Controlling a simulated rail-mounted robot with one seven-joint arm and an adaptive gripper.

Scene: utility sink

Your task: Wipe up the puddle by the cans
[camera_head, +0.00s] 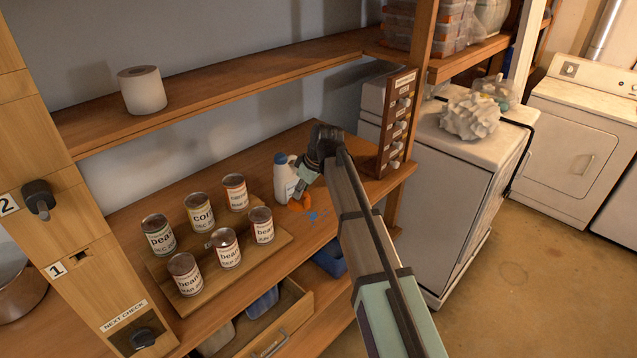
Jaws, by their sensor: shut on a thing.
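Several labelled cans, among them a corn can (199,214) and a bean can (226,248), stand upright in two rows on a wooden board (165,273) on the counter. My gripper (300,191) is low over the counter, right of the cans. It is shut on a small orange thing (307,203), perhaps a sponge or cloth, partly hidden by the fingers. A small blue patch (313,216), which looks like the puddle, shows on the wood just below and right of the orange thing. My gripper and arm may hide more of it.
A white bottle (285,180) with a blue cap stands close to the left of my gripper. A paper roll (142,90) is on the shelf above. A panel with several knobs (397,122) stands at the right counter end. An open drawer (288,311) juts out below the cans.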

